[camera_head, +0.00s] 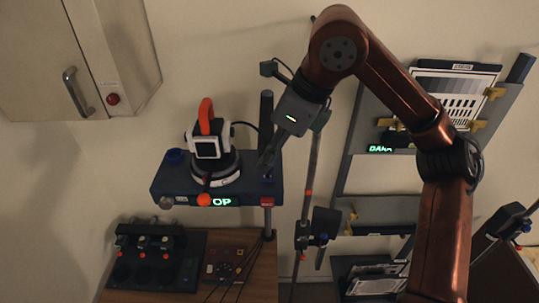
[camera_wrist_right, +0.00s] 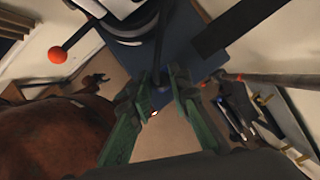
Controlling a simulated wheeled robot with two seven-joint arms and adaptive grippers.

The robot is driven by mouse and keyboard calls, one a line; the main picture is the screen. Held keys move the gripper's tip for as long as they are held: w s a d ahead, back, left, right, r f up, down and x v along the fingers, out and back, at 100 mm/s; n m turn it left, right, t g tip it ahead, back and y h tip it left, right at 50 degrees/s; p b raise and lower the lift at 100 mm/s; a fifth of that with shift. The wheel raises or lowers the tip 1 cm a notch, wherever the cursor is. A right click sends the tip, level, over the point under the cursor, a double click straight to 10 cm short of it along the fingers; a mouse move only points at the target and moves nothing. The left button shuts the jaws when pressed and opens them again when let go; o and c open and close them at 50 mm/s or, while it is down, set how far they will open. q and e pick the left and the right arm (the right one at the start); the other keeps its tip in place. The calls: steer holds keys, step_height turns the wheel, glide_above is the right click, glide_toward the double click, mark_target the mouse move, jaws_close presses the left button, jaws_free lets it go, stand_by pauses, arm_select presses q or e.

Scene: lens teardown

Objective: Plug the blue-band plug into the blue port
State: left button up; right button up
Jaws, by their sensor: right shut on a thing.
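My right gripper (camera_head: 268,163) points down at the right end of a blue-grey box (camera_head: 240,187) with a lit green display. Its fingers also show in the right wrist view (camera_wrist_right: 164,88), close together beside the blue box top. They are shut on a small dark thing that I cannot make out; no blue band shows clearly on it. My left gripper is not in view.
A white and black device with an orange handle (camera_head: 207,118) stands on the box, close left of the gripper. A dark post (camera_head: 266,110) rises behind. Cables hang at right near a pole (camera_head: 309,185). A dark panel (camera_head: 150,268) with several small parts lies below.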

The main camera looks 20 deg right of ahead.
steer(key=shift+f+b, duration=0.45)
steer(key=shift+f, duration=0.15)
steer(key=o, duration=1)
steer(key=v, duration=1.2)
steer(key=shift+d, duration=0.1)
